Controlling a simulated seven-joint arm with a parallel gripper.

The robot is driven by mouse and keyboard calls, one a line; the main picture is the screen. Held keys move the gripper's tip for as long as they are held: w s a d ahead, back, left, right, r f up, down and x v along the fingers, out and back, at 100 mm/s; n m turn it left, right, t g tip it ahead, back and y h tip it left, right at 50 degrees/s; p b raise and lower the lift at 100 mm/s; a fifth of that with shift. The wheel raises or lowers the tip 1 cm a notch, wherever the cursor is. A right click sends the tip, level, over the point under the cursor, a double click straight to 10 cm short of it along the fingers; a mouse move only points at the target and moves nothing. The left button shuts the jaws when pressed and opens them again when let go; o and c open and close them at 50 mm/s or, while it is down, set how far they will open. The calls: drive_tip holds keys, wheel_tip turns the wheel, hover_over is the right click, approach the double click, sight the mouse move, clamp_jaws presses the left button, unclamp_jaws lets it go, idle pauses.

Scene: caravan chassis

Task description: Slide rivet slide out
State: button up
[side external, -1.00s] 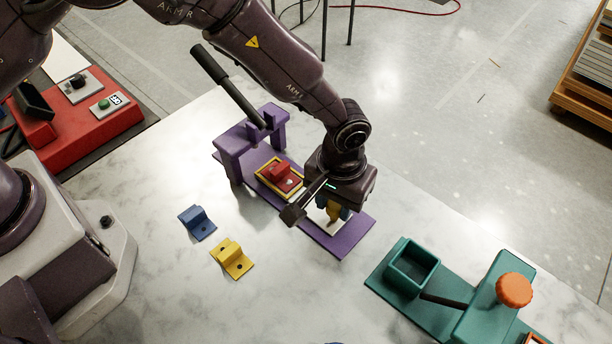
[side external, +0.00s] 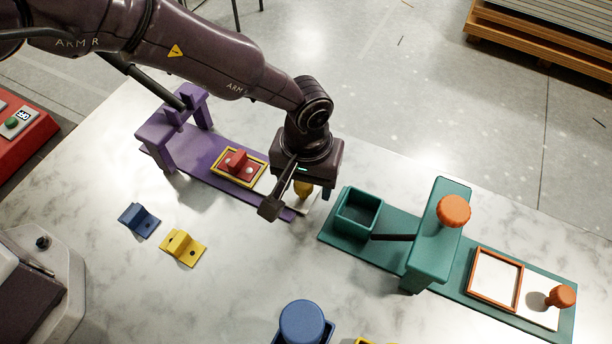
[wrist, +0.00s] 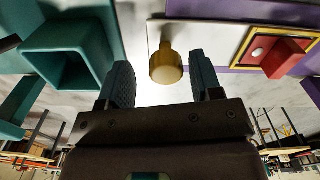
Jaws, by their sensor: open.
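The rivet slide is a white plate (side external: 308,204) with a yellow knob (wrist: 166,66) at its outer end and a yellow frame (side external: 219,175) on it. A red block (side external: 236,163) with pale rivets sits in the frame. My gripper (wrist: 160,72) is open, with one finger on each side of the knob and visible gaps between. In the side view my gripper partly hides the knob and plate.
A purple arch (side external: 158,145) stands over the base's far end. A teal fixture with an open box (side external: 356,212) is close on the right. Blue (side external: 139,219) and yellow (side external: 182,248) brackets lie on the marble in front. A blue round-topped part (side external: 301,322) stands at the bottom edge.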

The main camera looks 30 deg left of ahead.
drive_tip(key=shift+r, duration=0.1)
wheel_tip(320, 180, up, 13)
idle(0.4)
idle(0.4)
drive_tip(key=s+a+r+t, duration=0.2)
drive_tip(key=s+a+r, duration=0.4)
drive_tip(key=a, duration=0.4)
drive_tip(key=s+a+r+m+t, duration=0.1)
drive_tip(key=s+a+r, duration=0.5)
drive_tip(key=a, duration=0.5)
drive_tip(key=s+a+r+m+t, duration=0.1)
drive_tip(key=s+a+r+t, duration=0.1)
drive_tip(key=s+a+r, duration=0.4)
drive_tip(key=a, duration=0.5)
drive_tip(key=shift+s+a+t, duration=0.25)
drive_tip(key=shift+t, duration=0.05)
